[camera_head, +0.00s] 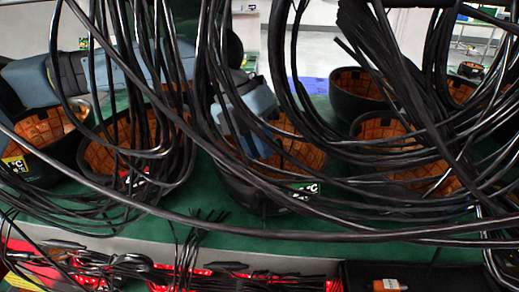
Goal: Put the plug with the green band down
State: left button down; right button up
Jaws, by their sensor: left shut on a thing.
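My left arm comes in from the left behind the hanging cables. My left gripper (250,118) is the blue-grey part over the middle orange-lined black bowl. Its fingers are largely hidden by cables and the bowl. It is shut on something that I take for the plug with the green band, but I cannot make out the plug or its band. My right gripper is not in view.
Thick loops of black cable (300,215) hang across the whole view. Several black bowls with orange linings, such as one at the right (360,90), stand on a green surface (345,250). Red-lit cabling (200,278) and a small orange block (389,285) lie along the front.

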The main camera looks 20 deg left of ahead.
pick_arm(q)
jog(key=shift+f, duration=0.95)
jog(key=shift+f, duration=0.1)
jog(key=shift+f+b, duration=0.55)
jog(key=shift+b, duration=0.2)
jog(key=c, duration=1.1)
grip_release()
jog(key=shift+r, duration=0.15)
